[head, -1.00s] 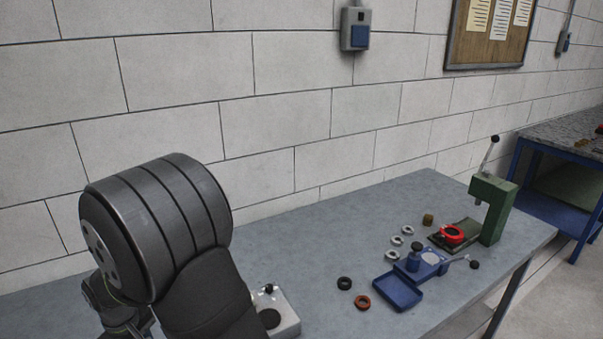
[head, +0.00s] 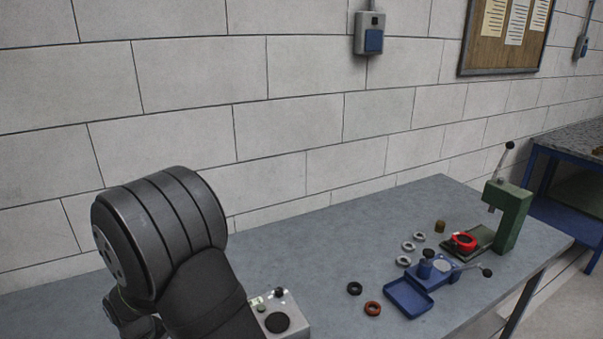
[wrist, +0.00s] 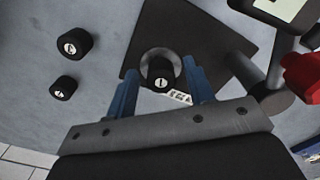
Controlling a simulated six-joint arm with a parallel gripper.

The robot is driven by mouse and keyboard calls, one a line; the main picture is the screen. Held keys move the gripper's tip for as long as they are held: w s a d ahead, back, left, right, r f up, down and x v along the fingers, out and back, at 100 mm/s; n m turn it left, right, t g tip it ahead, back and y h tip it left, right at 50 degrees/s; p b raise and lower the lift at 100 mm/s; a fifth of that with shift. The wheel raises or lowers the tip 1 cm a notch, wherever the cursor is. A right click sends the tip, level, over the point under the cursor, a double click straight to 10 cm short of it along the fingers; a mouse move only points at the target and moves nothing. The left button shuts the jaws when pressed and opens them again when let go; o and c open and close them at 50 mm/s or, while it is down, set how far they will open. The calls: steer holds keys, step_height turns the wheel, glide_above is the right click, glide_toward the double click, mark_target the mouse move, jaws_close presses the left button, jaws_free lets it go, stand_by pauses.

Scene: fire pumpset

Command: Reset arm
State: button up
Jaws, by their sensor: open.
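My gripper (wrist: 160,80) shows in the wrist view with its two blue fingers spread apart. A black round knob-like piece (wrist: 161,73) with a small white mark shows between the fingers, over a dark square plate (wrist: 215,35). Gaps show beside the piece, and nothing is clamped. I cannot tell the height of the fingers above it. In the head view my dark arm fills the lower left, and the gripper is not visible there.
Two black round pieces (wrist: 73,43) lie left in the wrist view.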

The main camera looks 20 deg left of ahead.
steer(key=r, duration=0.5)
steer(key=shift+w+d, duration=0.3)
steer(key=w+d+r, duration=0.6)
steer(key=w+d, duration=0.1)
steer(key=d, duration=0.2)
steer(key=w+a+f+m, duration=0.1)
steer(key=w+f+m, duration=0.1)
steer(key=w, duration=0.4)
steer(key=w+a+f+m, duration=0.2)
steer(key=w+m, duration=0.1)
steer(key=w, duration=0.3)
steer(key=f, duration=0.9)
steer(key=shift+d+f, duration=0.2)
steer(key=shift+f, duration=0.15)
steer(key=shift+r, duration=0.65)
